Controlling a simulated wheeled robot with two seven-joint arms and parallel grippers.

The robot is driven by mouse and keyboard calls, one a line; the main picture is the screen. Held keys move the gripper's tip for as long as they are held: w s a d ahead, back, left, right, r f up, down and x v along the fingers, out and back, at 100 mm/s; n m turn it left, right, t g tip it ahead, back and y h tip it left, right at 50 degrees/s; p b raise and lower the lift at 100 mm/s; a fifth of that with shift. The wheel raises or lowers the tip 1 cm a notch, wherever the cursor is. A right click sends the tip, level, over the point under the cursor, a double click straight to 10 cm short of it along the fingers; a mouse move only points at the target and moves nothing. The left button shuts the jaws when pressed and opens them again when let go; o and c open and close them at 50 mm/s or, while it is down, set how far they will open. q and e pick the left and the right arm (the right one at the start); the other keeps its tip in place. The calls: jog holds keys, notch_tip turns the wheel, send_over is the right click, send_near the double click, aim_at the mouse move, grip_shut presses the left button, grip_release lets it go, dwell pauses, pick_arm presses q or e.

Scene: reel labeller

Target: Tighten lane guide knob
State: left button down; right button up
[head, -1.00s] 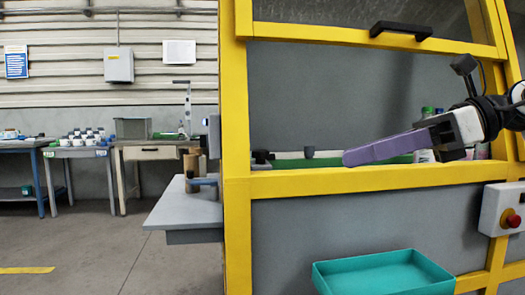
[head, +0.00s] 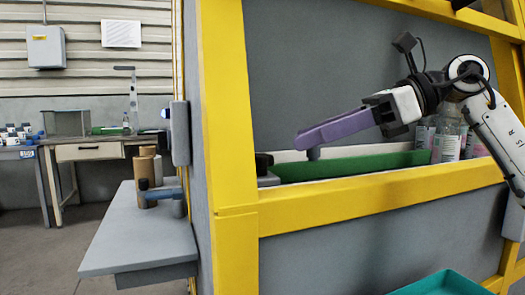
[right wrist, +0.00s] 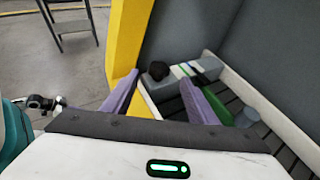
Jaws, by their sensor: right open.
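A dark round knob (right wrist: 158,70) sits on a grey block (right wrist: 165,90) inside the yellow-framed machine. It also shows in the head view (head: 263,160), just behind the frame's lower bar. My right gripper (head: 303,140) has purple fingers and reaches through the machine's opening, above the green rail (head: 350,167). In the right wrist view, my right gripper (right wrist: 160,80) is open and empty. The knob lies beyond the fingertips, between them in that picture, and no contact is visible. A grey cylinder (right wrist: 247,117) stands to the right of the fingers. My left gripper is not in view.
The yellow frame (head: 232,130) has a post left of the opening and a bar (head: 370,199) below it. Bottles (head: 446,145) stand inside at the right. A grey side table (head: 140,238) is outside left. A teal tray (head: 445,283) is below the opening.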

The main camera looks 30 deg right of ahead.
aim_at(261, 155)
jog(key=x, duration=0.8)
jog(key=shift+b, duration=0.3)
jog(key=shift+c, duration=0.3)
jog(key=shift+s, duration=0.1)
jog(key=c, duration=1)
